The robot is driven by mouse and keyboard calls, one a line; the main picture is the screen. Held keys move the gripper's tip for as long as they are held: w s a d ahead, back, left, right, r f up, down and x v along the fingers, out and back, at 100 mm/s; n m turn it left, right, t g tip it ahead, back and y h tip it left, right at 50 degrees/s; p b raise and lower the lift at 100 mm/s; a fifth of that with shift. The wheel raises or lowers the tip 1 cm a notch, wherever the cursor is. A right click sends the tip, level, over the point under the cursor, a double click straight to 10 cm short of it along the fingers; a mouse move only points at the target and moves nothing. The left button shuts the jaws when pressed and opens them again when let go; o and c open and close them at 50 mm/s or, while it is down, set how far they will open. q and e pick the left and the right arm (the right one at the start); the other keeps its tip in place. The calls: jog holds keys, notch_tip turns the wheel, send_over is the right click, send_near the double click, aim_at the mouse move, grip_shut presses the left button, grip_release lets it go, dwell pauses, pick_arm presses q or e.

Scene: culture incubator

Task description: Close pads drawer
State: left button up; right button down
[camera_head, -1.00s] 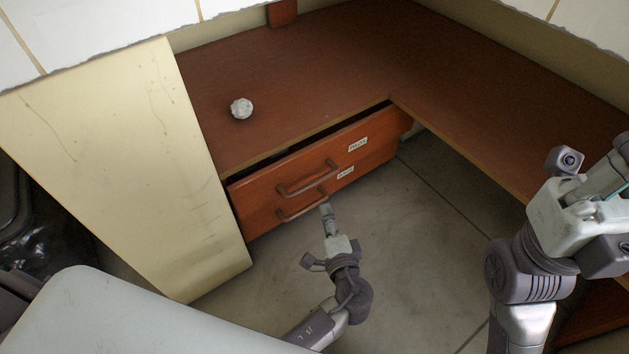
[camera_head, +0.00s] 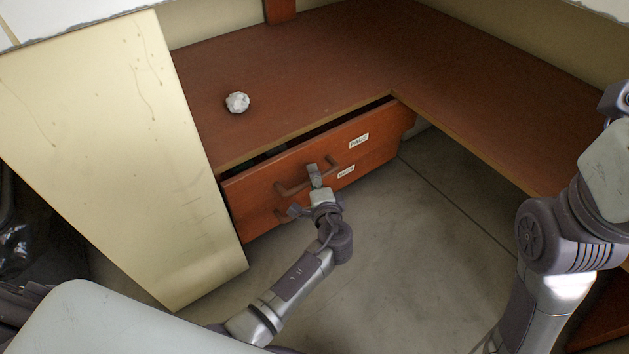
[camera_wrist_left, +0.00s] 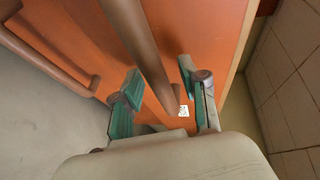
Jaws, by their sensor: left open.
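The upper drawer (camera_head: 300,165) under the brown desk stands partly pulled out, with a dark gap along its top. Its white label (camera_head: 358,141) is too small to read surely. My left gripper (camera_head: 315,172) is at the bar handle (camera_head: 290,189) of this drawer. In the left wrist view the open fingers (camera_wrist_left: 158,76) lie on either side of a handle bar (camera_wrist_left: 138,45), with the orange drawer front behind. I cannot tell whether they touch it. My right arm shows at the right, its gripper out of frame.
A lower drawer with a label (camera_head: 346,172) sits below, its handle (camera_head: 285,215) partly hidden by my left arm. A crumpled white ball (camera_head: 237,102) lies on the desk top (camera_head: 330,60). A cream panel (camera_head: 110,170) stands left. The floor (camera_head: 420,240) is clear.

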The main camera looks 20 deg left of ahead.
aim_at(305, 169)
pick_arm(q)
grip_shut()
dwell(0.3)
jog(key=shift+a, duration=0.1)
jog(key=w+a, duration=0.2)
jog(key=shift+w+a, duration=0.1)
jog(key=shift+a, duration=0.25)
jog(key=shift+w+a, duration=0.2)
jog(key=shift+a, duration=0.05)
jog(key=shift+r, duration=0.1)
grip_release()
